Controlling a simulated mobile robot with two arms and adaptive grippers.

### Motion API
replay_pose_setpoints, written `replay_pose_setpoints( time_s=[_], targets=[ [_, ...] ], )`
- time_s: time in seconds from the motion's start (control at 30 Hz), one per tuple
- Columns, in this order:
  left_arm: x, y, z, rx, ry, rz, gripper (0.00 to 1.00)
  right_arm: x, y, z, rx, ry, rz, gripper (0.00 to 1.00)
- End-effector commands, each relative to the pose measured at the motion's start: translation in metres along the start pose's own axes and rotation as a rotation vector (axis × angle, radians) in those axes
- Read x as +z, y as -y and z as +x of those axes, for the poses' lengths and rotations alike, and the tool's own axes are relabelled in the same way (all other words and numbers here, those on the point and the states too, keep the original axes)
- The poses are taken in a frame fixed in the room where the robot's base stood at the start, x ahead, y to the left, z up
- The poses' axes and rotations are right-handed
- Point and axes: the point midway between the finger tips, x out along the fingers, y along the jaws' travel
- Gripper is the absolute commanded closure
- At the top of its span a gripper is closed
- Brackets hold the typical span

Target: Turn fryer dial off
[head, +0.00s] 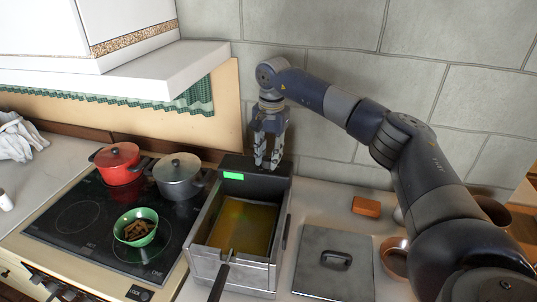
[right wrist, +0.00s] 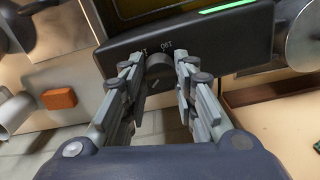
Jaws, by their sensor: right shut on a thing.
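The fryer (head: 250,275) is a metal box of amber oil on the counter, with a black control head (head: 230,163) at its back that carries a lit green strip (head: 233,176). In the right wrist view the dark round fryer dial (right wrist: 159,64) sits on the control head's face, with printed marks beside it. My right gripper (head: 266,166) reaches down from above behind the fryer. The dial is hidden in the head view. My left gripper is out of sight.
Left of the fryer is a black hob with a red pot (head: 118,170), a grey pot (head: 180,180) and a green bowl (head: 140,240). To the right lie a metal lid (head: 325,277), an orange block (head: 366,207) and a copper pan (head: 391,262). A stone wall stands close behind.

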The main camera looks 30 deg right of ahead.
Motion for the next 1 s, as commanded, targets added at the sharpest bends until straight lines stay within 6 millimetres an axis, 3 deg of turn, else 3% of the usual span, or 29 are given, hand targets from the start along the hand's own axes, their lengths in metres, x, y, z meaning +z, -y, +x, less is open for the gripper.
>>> replay_pose_setpoints(
  time_s=[0.6,1.0],
  targets=[
    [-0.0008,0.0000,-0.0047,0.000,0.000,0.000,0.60,-0.0014,0.0030,-0.0029,-0.005,0.027,-0.570,0.97],
    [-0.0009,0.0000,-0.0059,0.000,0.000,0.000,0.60,-0.0013,0.0039,-0.0031,-0.005,0.039,-0.821,0.97]
  ],
)
